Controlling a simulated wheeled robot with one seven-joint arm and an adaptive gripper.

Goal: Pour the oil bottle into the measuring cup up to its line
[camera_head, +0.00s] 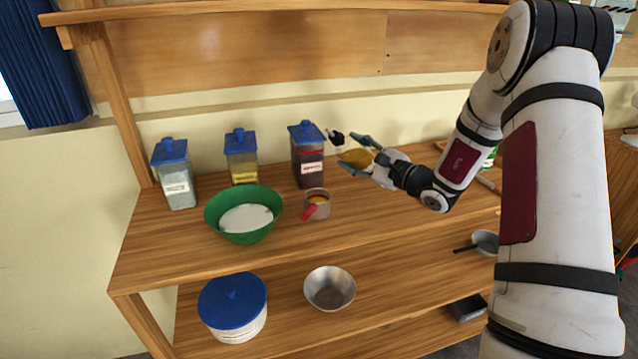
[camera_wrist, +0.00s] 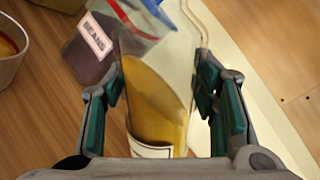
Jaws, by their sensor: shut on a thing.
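The oil bottle (camera_head: 357,159) is clear with yellow oil inside and a dark top. My gripper (camera_head: 367,157) is shut on its body and holds it tilted above the shelf, its dark top toward the left. In the wrist view the bottle (camera_wrist: 158,95) sits between both fingers (camera_wrist: 165,105), with a slanting oil level and part of a white label. The measuring cup (camera_head: 322,208), with a red handle, stands on the shelf below and left of the bottle. Orange-yellow liquid shows in it. Its rim shows at the wrist view's left edge (camera_wrist: 12,62).
A dark container labelled BEANS (camera_head: 309,171) stands behind the cup. Two more blue-lidded containers (camera_head: 241,167) (camera_head: 177,186) are further left. A green bowl (camera_head: 240,232) with white contents is left of the cup. A metal bowl (camera_head: 330,300) and blue-lidded tub (camera_head: 236,325) are on the lower shelf.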

